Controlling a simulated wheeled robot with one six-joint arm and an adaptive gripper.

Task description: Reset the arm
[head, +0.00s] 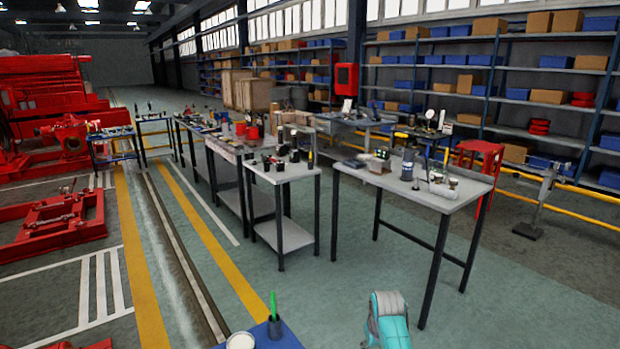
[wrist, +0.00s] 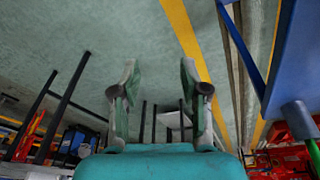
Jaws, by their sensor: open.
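My gripper (wrist: 159,70) shows in the wrist view with its two fingers spread wide apart. A teal part of my own arm (head: 388,318) rises at the bottom of the head view, right of centre. My fingers cannot be made out in the head view. The wrist view looks upside down, with the floor above and the workshop things below.
A blue surface (head: 288,340) with a green-topped item (head: 273,308) and a white round item (head: 240,341) is close at the bottom. A grey workbench (head: 440,198) stands ahead right, a smaller table (head: 283,172) left of it. Red machinery (head: 55,215) is left. Open floor lies between.

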